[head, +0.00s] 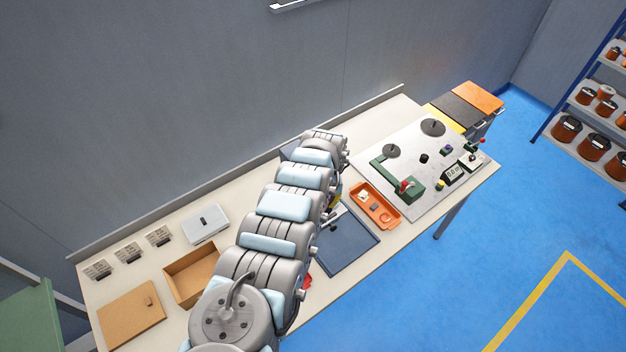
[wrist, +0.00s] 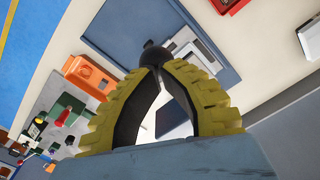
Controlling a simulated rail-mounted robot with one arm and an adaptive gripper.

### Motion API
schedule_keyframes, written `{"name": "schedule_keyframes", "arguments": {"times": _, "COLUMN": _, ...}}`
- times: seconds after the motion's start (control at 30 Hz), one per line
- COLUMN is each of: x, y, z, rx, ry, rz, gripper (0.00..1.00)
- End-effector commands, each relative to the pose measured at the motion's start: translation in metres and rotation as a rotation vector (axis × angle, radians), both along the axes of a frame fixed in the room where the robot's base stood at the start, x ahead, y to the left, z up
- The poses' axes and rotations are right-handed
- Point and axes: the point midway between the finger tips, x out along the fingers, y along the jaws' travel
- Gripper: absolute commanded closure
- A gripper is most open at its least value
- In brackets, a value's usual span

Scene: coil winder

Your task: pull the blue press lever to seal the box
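My gripper (wrist: 152,70) has yellow ribbed fingers with black inner pads, bowed outward, their tips drawn together. A dark round knob (wrist: 155,54) shows right at the fingertips; I cannot tell whether they grip it. I cannot make out the blue press lever for certain. A blue-grey piece (head: 288,151) shows behind my arm in the head view. The arm hides most of the gripper area there. A pale grey box (head: 205,223) lies on the bench left of my arm. A grey-and-white item (wrist: 192,42) lies on the dark blue mat (wrist: 105,32) beyond the fingers.
An orange tray (head: 375,205) with small parts lies right of the mat. Beyond it is a plate (head: 425,200) with winding equipment. An open cardboard box (head: 193,274) and a brown lid (head: 131,315) lie at the left. A wall (head: 190,100) rises behind the bench.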

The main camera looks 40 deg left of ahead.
Motion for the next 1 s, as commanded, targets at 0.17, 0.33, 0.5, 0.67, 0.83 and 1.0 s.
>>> {"name": "schedule_keyframes", "arguments": {"times": 0.17, "x": -0.001, "y": -0.001, "z": -0.005, "rx": 0.000, "ry": 0.001, "rz": 0.000, "gripper": 1.00}}
{"name": "schedule_keyframes", "arguments": {"times": 0.33, "x": -0.001, "y": -0.002, "z": -0.015, "rx": -0.001, "ry": 0.002, "rz": 0.000, "gripper": 1.00}}
{"name": "schedule_keyframes", "arguments": {"times": 0.5, "x": -0.002, "y": -0.003, "z": -0.021, "rx": -0.001, "ry": 0.002, "rz": 0.001, "gripper": 1.00}}
{"name": "schedule_keyframes", "arguments": {"times": 0.67, "x": -0.002, "y": -0.003, "z": -0.020, "rx": 0.000, "ry": 0.001, "rz": 0.001, "gripper": 1.00}}
{"name": "schedule_keyframes", "arguments": {"times": 0.83, "x": -0.001, "y": -0.003, "z": -0.021, "rx": 0.000, "ry": 0.001, "rz": 0.001, "gripper": 1.00}}
{"name": "schedule_keyframes", "arguments": {"times": 1.0, "x": -0.001, "y": -0.003, "z": -0.028, "rx": 0.000, "ry": 0.001, "rz": 0.001, "gripper": 1.00}}
